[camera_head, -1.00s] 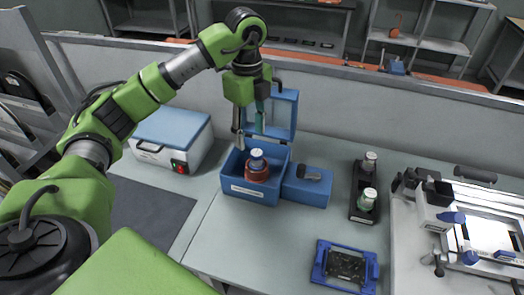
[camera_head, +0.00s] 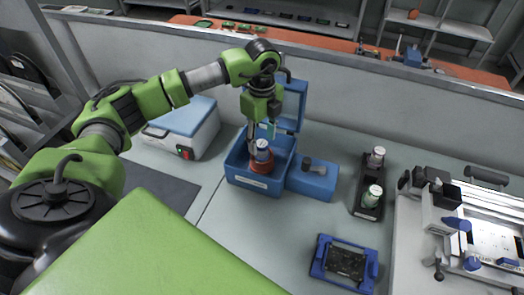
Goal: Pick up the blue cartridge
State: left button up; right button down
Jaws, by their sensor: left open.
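The blue cartridge (camera_head: 264,151) has a pale top and stands upright in a red-orange holder (camera_head: 260,170) inside an open blue box (camera_head: 254,186). My left gripper (camera_head: 262,136) points down just over the cartridge, its fingers apart on either side of the cartridge's top. It is open, and I cannot tell whether a finger touches the cartridge. The lower part of the cartridge is hidden by the holder. My right gripper is not in view.
The raised box lid (camera_head: 291,101) stands behind the gripper. A blue block (camera_head: 313,180) adjoins the box. A black rack (camera_head: 367,200) with two capped bottles stands to the right. A blue-framed board (camera_head: 344,263) lies in front. A white, blue-lidded case (camera_head: 182,130) is at left.

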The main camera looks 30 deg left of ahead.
aim_at(262, 143)
pick_arm(q)
notch_tip(262, 143, down, 3)
jog(key=shift+w+f+p, duration=0.1)
jog(key=shift+f+p, duration=0.1)
jog(key=shift+p, duration=0.45)
jog(key=shift+f, duration=0.3)
jog(key=c, duration=0.4)
jog(key=shift+r, duration=0.1)
grip_shut()
jog(key=shift+w+r, duration=0.1)
